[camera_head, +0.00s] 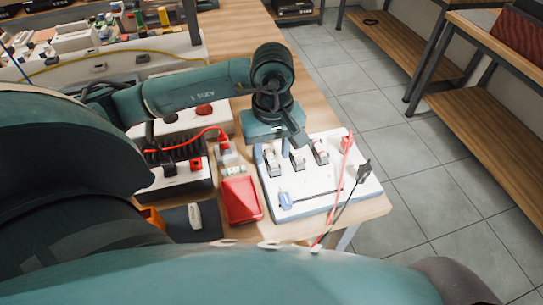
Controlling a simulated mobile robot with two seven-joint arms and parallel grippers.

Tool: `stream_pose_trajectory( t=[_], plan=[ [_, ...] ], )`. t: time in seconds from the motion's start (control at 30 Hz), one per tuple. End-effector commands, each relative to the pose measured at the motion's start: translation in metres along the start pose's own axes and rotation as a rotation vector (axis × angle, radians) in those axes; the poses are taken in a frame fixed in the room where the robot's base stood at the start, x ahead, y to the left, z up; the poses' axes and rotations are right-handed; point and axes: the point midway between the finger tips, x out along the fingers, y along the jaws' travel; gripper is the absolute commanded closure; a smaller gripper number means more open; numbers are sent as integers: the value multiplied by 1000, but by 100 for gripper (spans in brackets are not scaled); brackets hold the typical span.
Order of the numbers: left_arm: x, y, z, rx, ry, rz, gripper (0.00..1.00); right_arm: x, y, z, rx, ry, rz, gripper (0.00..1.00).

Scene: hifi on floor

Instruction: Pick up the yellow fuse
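I cannot make out a yellow fuse for certain. Small pale green-yellow pieces (233,170) lie on the table just behind a red box (241,200), too small to identify. My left gripper (294,133) points down over the back edge of a white board (310,200) with several switch-like parts, to the right of those pieces. Its fingers are small and dark, and I cannot tell whether they are apart or what is between them. The gripper body hides part of the table behind the board. My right gripper does not show.
A black power unit (180,170) with a red cable (195,140) stands left of the board. A white object (195,215) lies on a dark mat. A red and a black lead (345,200) cross the board's right side.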

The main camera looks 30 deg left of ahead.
Motion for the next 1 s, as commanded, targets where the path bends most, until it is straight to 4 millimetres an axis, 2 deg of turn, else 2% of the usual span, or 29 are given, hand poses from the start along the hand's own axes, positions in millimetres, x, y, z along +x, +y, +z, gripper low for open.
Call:
stream_pose_trajectory(
  t=[0.1,0.33,0.8,1.0],
  plan=[
    [10,0,0,0,-1,0,61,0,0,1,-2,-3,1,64],
    [11,0,0,0,1,1,61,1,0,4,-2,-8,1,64],
    [11,0,0,0,0,1,98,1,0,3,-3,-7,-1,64],
    [11,0,0,0,1,1,100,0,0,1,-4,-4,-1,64]
  ],
)
